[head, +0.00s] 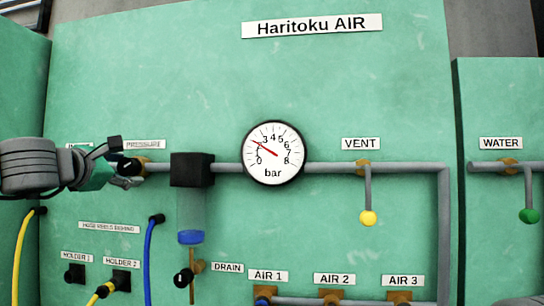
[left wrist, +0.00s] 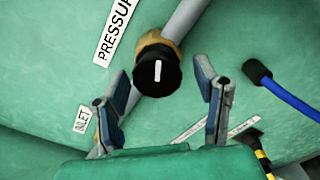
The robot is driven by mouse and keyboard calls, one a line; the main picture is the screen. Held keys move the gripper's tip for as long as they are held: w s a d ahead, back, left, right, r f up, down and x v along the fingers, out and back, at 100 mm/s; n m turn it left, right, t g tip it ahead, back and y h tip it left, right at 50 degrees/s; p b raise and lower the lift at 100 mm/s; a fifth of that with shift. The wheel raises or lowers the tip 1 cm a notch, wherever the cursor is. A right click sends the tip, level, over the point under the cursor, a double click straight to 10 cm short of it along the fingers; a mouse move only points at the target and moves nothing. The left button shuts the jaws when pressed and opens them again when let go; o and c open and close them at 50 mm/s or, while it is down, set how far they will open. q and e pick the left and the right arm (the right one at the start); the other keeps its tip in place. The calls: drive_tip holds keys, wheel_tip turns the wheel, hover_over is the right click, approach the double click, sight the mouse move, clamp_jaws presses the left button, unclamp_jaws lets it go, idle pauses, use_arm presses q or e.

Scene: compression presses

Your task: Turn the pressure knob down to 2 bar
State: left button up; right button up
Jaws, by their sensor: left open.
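The black pressure knob (head: 129,166) sits on the pipe below the PRESSURE label, partly hidden by my left gripper (head: 119,163). In the left wrist view the knob (left wrist: 158,72) shows whole, with a white mark and a brass collar behind it. My left gripper (left wrist: 162,80) is open, its two fingertips on either side of the knob with visible gaps. The round pressure gauge (head: 273,153) has a red needle pointing up-left, at about 2 bar. My right gripper is not in view.
A black filter unit (head: 192,170) stands right of the knob. The VENT valve (head: 367,195) with a yellow tip is right of the gauge. The green panel (head: 200,80) above the pipe is clear.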

use_arm(q)
drive_tip(key=shift+s+d+r, duration=0.1)
drive_tip(key=shift+s+r, duration=0.05)
drive_tip(key=shift+s, duration=1.45)
drive_tip(key=shift+s+a, duration=0.15)
drive_tip(key=shift+s, duration=0.85)
drive_tip(key=shift+s+a, duration=0.15)
drive_tip(key=shift+s, duration=0.8)
drive_tip(key=s+a, duration=0.1)
drive_tip(key=s, duration=1)
drive_tip(key=shift+s, duration=0.4)
